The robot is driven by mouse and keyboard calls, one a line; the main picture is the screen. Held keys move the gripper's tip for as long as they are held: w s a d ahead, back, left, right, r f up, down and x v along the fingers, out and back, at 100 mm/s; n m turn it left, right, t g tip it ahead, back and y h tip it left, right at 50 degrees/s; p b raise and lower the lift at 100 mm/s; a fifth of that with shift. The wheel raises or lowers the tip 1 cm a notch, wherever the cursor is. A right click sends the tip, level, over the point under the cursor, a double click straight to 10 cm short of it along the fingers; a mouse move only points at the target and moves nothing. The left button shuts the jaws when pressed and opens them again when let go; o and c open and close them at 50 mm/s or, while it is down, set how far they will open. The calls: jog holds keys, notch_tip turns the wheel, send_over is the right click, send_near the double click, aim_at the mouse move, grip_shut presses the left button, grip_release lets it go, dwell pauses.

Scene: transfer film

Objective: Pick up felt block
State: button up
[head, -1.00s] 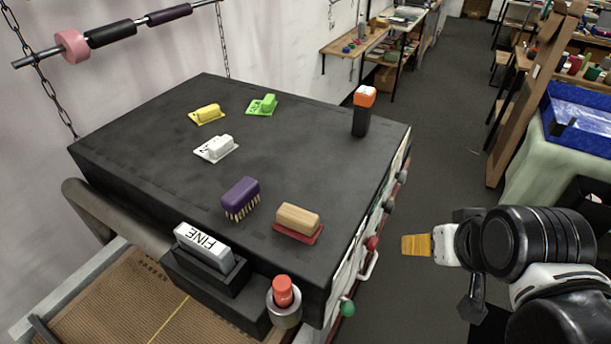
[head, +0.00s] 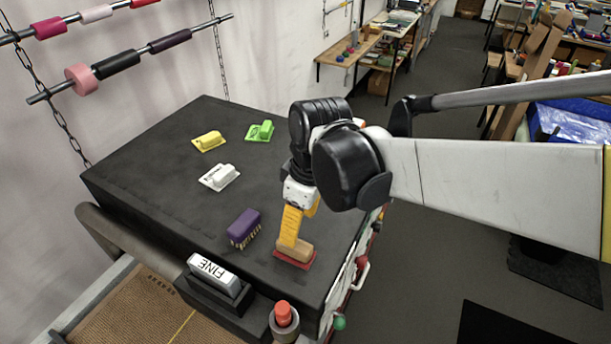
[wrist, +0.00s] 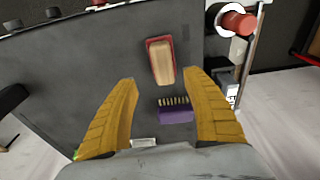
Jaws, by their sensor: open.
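The felt block, a tan wooden block on a red felt base (head: 297,264), lies on the near right part of the black tabletop. In the head view a yellow finger partly covers it. My gripper (head: 300,231) points down over that part of the table. In the wrist view my gripper (wrist: 162,78) is open, its two yellow fingers apart. The felt block (wrist: 161,61) shows there ahead of the fingertips, roughly centred between their lines, with nothing held. I cannot tell whether a finger touches it.
A purple brush (head: 244,227) with bristles lies close left of the felt block. A box marked FINE (head: 214,274) and a red knob (head: 283,314) stand at the near edge.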

aim_at(295, 249)
jog(key=shift+w+a+f, duration=0.1)
jog(key=shift+a+f, duration=0.05)
jog(key=shift+f, duration=0.45)
jog(key=shift+a+f, duration=0.1)
jog(key=shift+f, duration=0.5)
jog(key=f, duration=0.5)
jog(key=shift+s+a+f+p, duration=0.2)
jog(key=shift+a+f+p, duration=0.15)
jog(key=shift+r, duration=0.1)
jog(key=shift+c, duration=0.5)
grip_shut()
